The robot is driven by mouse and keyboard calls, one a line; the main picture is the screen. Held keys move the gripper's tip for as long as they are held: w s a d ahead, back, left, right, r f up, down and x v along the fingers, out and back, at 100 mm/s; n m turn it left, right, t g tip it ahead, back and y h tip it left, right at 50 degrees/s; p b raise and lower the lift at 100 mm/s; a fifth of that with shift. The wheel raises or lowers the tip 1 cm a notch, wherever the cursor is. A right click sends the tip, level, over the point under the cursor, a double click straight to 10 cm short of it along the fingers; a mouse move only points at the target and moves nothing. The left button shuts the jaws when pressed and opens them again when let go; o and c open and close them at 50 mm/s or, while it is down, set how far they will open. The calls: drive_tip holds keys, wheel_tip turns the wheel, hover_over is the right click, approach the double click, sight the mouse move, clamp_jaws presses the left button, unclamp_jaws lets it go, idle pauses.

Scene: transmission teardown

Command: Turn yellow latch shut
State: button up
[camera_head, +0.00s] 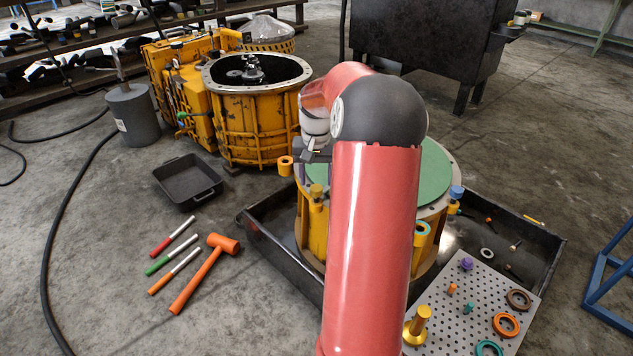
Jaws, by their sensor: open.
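A yellow latch (316,191) sits on the left rim of a yellow drum-shaped housing with a green top (436,172). My red arm crosses in front of the housing and hides much of its top. My gripper (313,166) is at the left rim, just above the yellow latch. Its fingers look small and partly hidden; it is open, and I cannot tell whether it touches the latch. An orange ring-like piece (285,165) is just left of the gripper. A blue latch (456,192) and a teal-and-orange one (422,229) are on the right side.
The housing stands in a black tray (273,252). A perforated plate (452,330) with rings and pegs is at front right. A larger open yellow housing (254,120) stands behind left. A hammer (197,275), markers and a black bin (187,180) lie on the floor.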

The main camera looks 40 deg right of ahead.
sight(315, 188)
drive_tip(key=shift+r+p, duration=0.3)
drive_tip(key=shift+r, duration=2.3)
drive_tip(key=shift+a+r, duration=0.15)
drive_tip(key=shift+a, duration=0.1)
drive_tip(key=s+a+r+n+t+h+p, duration=0.1)
drive_tip(key=s+a+r+n, duration=0.2)
drive_tip(key=a, duration=0.5)
drive_tip(key=s+a+r+n+t+h+p, duration=0.1)
drive_tip(key=s+a+r, duration=0.2)
drive_tip(key=a+r, duration=0.4)
drive_tip(key=s+a+f+n+t+y+p, duration=0.1)
drive_tip(key=s+a+n+t+y, duration=0.1)
drive_tip(key=s+a, duration=1.1)
drive_tip(key=shift+s+a+n+t, duration=0.35)
drive_tip(key=shift+s+n+t, duration=0.45)
drive_tip(key=shift+n, duration=0.2)
